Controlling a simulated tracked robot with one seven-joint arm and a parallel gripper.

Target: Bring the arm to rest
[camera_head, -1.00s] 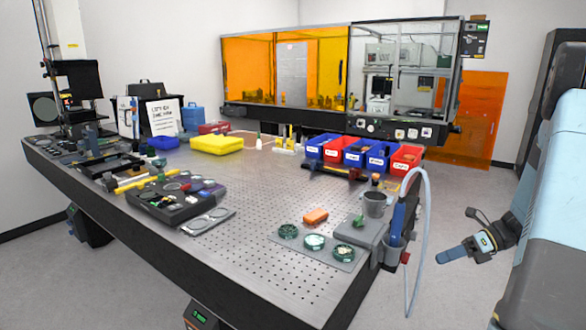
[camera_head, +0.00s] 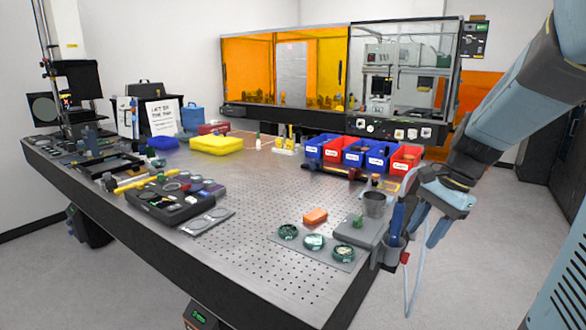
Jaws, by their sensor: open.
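My gripper (camera_head: 437,222) is off the right edge of the optical table (camera_head: 250,215), pointing down beside the table's right corner. Its light-blue fingers are spread apart and nothing shows between them. My arm reaches in from the upper right and bends down to the gripper.
Near the gripper, a holder with a blue-handled tool (camera_head: 397,220), a grey cup (camera_head: 375,204) and a grey block (camera_head: 360,232) stand at the table's right edge. Red and blue bins (camera_head: 358,155) stand behind. Open floor (camera_head: 490,215) lies to the right.

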